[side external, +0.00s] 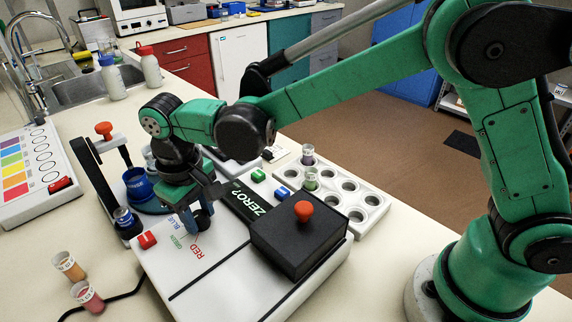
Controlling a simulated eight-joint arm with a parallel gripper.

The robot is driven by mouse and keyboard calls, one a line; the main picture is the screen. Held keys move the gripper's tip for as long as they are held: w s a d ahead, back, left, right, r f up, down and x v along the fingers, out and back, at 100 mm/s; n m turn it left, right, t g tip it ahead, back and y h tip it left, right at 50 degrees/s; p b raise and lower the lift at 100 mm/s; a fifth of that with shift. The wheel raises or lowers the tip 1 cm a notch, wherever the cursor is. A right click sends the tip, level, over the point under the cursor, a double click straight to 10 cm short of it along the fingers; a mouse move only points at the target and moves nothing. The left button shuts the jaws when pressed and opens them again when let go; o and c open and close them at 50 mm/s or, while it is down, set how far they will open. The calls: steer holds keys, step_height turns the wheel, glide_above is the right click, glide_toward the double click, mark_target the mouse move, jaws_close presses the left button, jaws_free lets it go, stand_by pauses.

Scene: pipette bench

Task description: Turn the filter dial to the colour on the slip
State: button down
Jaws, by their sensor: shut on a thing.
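My gripper (202,222) points down at the front left of a white instrument (215,262) and is shut on the filter dial, which it mostly hides. The printed words RED (197,253), BLUE (165,226) and GREEN (178,241) fan out beside the dial. I cannot tell which word the dial points to. The instrument's dark display (248,202) reads "ZERO?". I cannot make out a colour slip with a readable word.
A black lid with an orange knob (304,211) sits on the instrument. Red (147,239), blue (281,194) and green (258,175) buttons are near. A white rack (375,199) stands behind; two sample cups (88,297) (69,266) stand front left. A colour-striped panel (38,185) lies far left.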

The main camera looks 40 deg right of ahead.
mark_target(200, 214)
stand_by(0.3)
steer(key=c, duration=0.5)
jaws_free()
steer(key=shift+a+r, duration=0.1)
steer(key=shift+r, duration=2.75)
steer(key=shift+d+r, duration=0.15)
steer(key=shift+d, duration=0.1)
steer(key=s+d+m+t, duration=0.1)
steer(key=s+d+t, duration=0.1)
steer(key=d, duration=0.4)
steer(key=s+d+r+m+t, duration=0.1)
steer(key=s+d+t, duration=0.1)
steer(key=d, duration=0.4)
steer(key=s+d+m+t, duration=0.1)
steer(key=s+d+t, duration=0.2)
steer(key=d, duration=0.3)
steer(key=shift+s+d+r, duration=0.15)
steer(key=shift+s+d, duration=0.05)
steer(key=shift+s, duration=0.6)
